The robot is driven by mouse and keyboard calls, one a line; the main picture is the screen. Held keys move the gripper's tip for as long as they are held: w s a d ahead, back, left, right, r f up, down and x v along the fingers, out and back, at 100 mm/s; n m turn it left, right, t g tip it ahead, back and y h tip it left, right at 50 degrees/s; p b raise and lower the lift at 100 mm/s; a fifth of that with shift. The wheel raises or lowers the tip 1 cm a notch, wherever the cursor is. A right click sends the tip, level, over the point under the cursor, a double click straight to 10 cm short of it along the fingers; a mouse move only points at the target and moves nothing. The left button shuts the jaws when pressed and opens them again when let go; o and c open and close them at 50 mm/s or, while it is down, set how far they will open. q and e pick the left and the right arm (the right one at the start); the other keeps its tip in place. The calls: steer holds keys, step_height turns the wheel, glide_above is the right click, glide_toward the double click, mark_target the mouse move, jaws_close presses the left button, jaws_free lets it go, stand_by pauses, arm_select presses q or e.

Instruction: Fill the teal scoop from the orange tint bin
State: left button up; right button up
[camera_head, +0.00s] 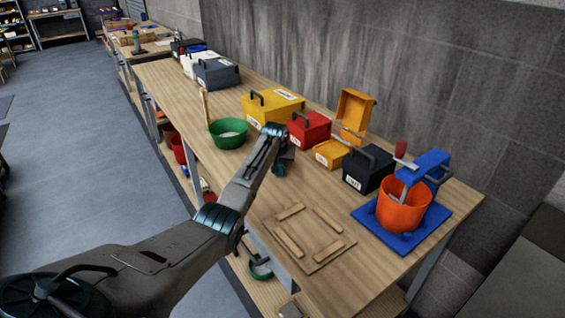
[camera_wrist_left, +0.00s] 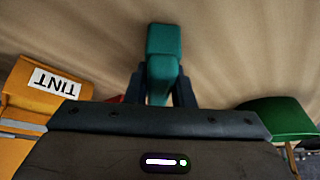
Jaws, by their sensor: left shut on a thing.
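My left gripper (camera_head: 281,160) is shut on the teal scoop (camera_head: 279,170), above the wooden bench. In the left wrist view the scoop (camera_wrist_left: 163,45) points away from the gripper (camera_wrist_left: 160,98), its handle between the two fingers. Whether the scoop holds anything cannot be seen. The orange tint bin (camera_head: 330,155) stands right of the gripper in the head view, apart from the scoop, with its lid (camera_head: 356,112) raised. In the left wrist view the tint bin (camera_wrist_left: 20,82) is at the left edge, its label upside down. Its contents are not visible. My right gripper is out of view.
A red bin (camera_head: 309,130) and a black bin (camera_head: 368,170) flank the tint bin. A yellow bin (camera_head: 268,108) and a green bowl (camera_head: 228,134) stand farther back. An orange bucket (camera_head: 402,206) stands on a blue base. Wooden strips (camera_head: 328,221) lie at the front.

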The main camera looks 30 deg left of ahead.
arm_select(q)
jaws_close()
steer(key=shift+r+p, duration=0.6)
step_height(320, 180, up, 4)
steer(key=p, duration=0.3)
steer(key=shift+f, duration=0.25)
steer(key=shift+r+p, duration=0.25)
steer(key=shift+p, duration=0.1)
steer(key=shift+f, duration=0.1)
